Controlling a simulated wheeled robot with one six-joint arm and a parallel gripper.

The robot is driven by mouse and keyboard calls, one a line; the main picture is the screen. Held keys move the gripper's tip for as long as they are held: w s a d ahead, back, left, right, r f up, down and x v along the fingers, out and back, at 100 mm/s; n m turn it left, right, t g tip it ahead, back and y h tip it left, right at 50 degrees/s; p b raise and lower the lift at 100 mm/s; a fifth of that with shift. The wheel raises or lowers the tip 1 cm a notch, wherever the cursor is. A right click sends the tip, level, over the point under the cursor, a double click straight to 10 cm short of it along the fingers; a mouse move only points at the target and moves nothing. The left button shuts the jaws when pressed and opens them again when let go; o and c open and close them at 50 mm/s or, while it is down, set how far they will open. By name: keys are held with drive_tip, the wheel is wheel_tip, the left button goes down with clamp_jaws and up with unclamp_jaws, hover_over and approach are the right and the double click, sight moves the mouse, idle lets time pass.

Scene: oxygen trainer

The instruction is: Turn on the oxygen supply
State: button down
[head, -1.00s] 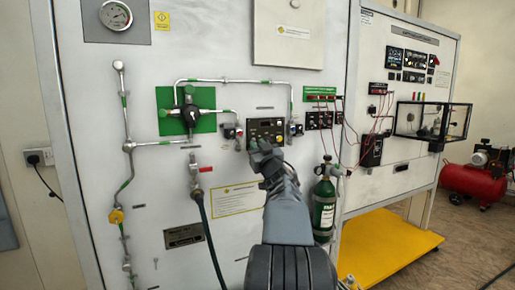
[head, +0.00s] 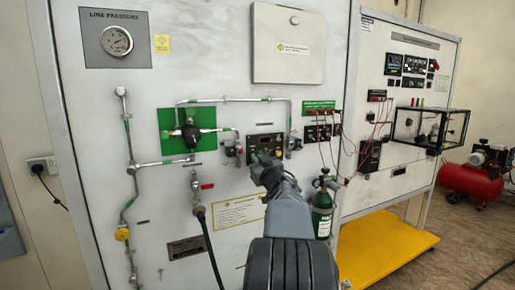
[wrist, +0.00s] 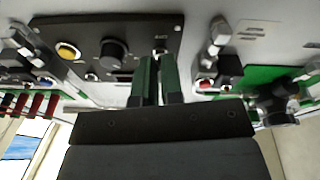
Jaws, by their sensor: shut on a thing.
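The black control panel (head: 265,142) is on the white cabinet front; in the wrist view the panel (wrist: 85,38) shows a yellow button (wrist: 67,51), a round black knob (wrist: 113,52) and a small switch (wrist: 160,46). My gripper (head: 262,165) reaches the panel's lower part. In the wrist view its dark green fingers (wrist: 158,68) are close together at the small switch and shut on it, hiding part of it. A black valve (head: 191,133) sits on a green plate (head: 206,118), left of the panel; the valve (wrist: 278,102) also shows in the wrist view.
Metal pipes and small fittings (head: 232,149) flank the panel. A green gas cylinder (head: 322,215) stands right of my arm. A hose (head: 210,245) hangs at left. Red wires (head: 333,150) run to the right cabinet, above a yellow platform (head: 385,250).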

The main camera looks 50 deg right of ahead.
wheel_tip(320, 180, up, 3)
drive_tip(key=g+y+p, duration=0.1)
drive_tip(key=g+p, duration=0.3)
drive_tip(key=p, duration=1.2)
drive_tip(key=shift+y+p, duration=0.4)
drive_tip(key=shift+w+f+g+y+p, duration=0.15)
drive_tip(key=shift+g+y+p, duration=0.35)
drive_tip(key=shift+g+p, duration=1.65)
drive_tip(key=shift+t+p, duration=0.55)
drive_tip(key=shift+p, duration=0.5)
drive_tip(key=c, duration=1.3)
unclamp_jaws()
drive_tip(key=shift+o, duration=0.2)
drive_tip(key=v, duration=1.3)
drive_tip(key=shift+s, duration=0.35)
